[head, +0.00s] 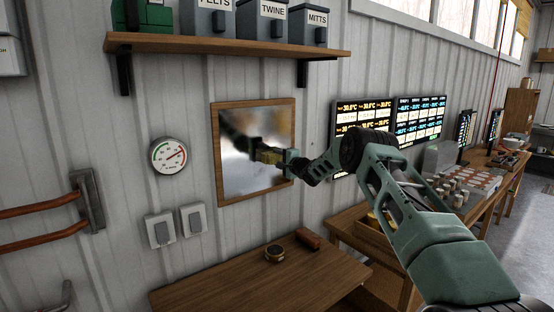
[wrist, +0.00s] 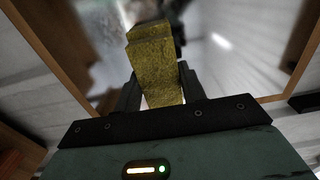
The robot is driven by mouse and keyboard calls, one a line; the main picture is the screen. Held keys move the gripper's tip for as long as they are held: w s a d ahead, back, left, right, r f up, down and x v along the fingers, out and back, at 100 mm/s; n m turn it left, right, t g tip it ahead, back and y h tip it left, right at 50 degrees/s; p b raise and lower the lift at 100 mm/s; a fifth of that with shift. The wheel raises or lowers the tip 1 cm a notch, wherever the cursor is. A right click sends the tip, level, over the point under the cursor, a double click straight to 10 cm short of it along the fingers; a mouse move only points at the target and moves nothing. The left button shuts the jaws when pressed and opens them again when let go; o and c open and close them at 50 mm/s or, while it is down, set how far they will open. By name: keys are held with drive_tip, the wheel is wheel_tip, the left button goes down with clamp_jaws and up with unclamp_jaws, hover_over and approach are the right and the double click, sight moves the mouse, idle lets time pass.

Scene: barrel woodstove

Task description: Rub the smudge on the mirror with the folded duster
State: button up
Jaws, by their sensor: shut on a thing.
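The mirror (head: 228,182) hangs on the ribbed wall in a wooden frame, and its glass fills much of the wrist view (wrist: 235,60). My gripper (head: 281,157) is in front of the right half of the glass. It is shut on the yellow folded duster (head: 268,155). In the wrist view the duster (wrist: 155,62) stands out from between the fingers of my gripper (wrist: 158,90) toward the glass. I cannot tell whether it touches the glass. The dark arm shape in the glass is my reflection. I cannot make out the smudge for certain among the blurred reflections.
A shelf (head: 230,43) with labelled tins runs above the mirror. A round gauge (head: 169,155) and switch boxes (head: 175,228) are to its left. A wooden table (head: 230,285) below holds a round tin (head: 275,252) and a brown block (head: 307,238). Lit screens (head: 420,118) hang at the right.

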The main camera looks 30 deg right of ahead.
drive_tip(key=shift+s, duration=0.1)
drive_tip(key=shift+s+d, duration=0.1)
drive_tip(key=shift+s, duration=2.8)
drive_tip(key=s, duration=0.3)
